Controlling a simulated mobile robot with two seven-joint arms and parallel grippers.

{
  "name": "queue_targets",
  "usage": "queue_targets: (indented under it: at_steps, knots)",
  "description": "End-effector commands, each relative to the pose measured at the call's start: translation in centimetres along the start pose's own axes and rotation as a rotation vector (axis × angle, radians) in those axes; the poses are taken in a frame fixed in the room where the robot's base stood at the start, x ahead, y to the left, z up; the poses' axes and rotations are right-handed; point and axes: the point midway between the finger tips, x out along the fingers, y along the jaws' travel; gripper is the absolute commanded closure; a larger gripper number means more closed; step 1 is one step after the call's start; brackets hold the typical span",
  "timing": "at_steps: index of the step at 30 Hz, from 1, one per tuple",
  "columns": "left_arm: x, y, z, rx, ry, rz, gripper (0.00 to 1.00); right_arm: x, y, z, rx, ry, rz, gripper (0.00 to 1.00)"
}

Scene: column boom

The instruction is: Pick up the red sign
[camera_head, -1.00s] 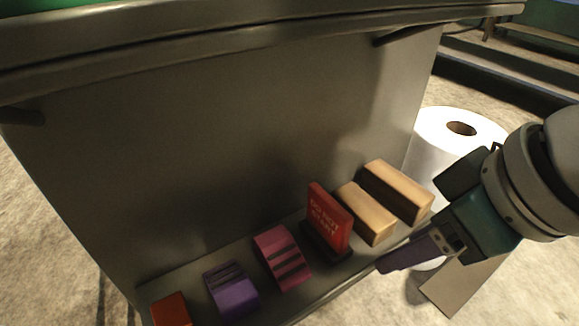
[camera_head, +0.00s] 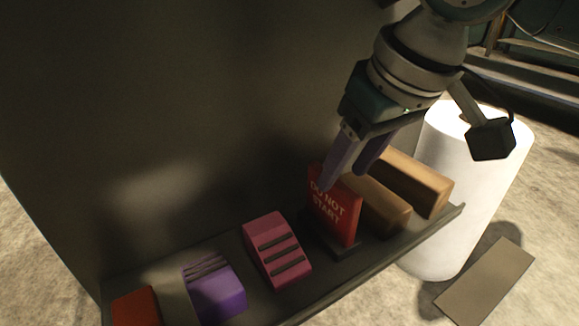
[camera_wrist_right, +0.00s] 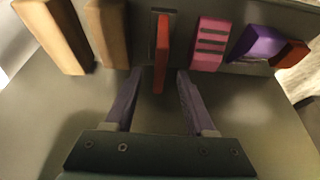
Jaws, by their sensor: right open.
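The red sign (camera_head: 334,210), lettered "DO NOT START", stands upright on a dark base on the shelf, between a pink block and a tan block. My right gripper (camera_head: 345,175) is over the top of the sign in the head view, its fingers pointing down and partly covering the sign's upper edge. In the right wrist view the red sign (camera_wrist_right: 161,55) shows edge-on between the two open purple fingers (camera_wrist_right: 154,85), near their tips. A gap shows on both sides, and no grip on it is seen. My left gripper is in neither view.
A pink slotted block (camera_head: 277,250), a purple block (camera_head: 214,290) and a red-orange block (camera_head: 135,307) sit left of the sign. Two tan blocks (camera_head: 381,205) sit close on its right. A grey panel (camera_head: 190,130) rises behind. A white roll (camera_head: 480,190) stands beyond the shelf's right end.

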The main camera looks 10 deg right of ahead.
Motion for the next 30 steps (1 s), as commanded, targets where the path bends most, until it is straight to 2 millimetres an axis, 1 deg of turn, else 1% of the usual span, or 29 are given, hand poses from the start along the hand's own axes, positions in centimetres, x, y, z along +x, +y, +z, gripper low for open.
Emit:
queue_targets:
  at_steps: [1, 3, 6, 9, 12, 19, 30]
  knots:
    - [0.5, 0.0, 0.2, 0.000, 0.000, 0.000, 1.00, 0.4, -0.1, -0.5, 0.000, 0.003, -0.001, 0.45]
    - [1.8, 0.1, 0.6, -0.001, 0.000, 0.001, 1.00, 2.0, -0.1, -0.1, 0.001, -0.001, 0.000, 0.45]
    - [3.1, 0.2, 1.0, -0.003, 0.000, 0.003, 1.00, 3.8, 0.0, -0.1, 0.000, 0.001, 0.000, 0.45]
    - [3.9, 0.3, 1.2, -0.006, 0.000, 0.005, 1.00, 4.9, 0.0, -0.2, 0.001, 0.000, 0.001, 0.45]
    - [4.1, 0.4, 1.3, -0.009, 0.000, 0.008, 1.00, 5.2, 0.0, -0.3, 0.001, 0.001, 0.001, 0.45]
    - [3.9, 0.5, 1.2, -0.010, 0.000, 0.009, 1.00, 5.1, 0.0, -0.4, 0.000, 0.001, 0.000, 0.46]
    - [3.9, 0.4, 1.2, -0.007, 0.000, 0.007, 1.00, 5.1, 0.0, -0.4, 0.000, 0.001, 0.001, 0.88]
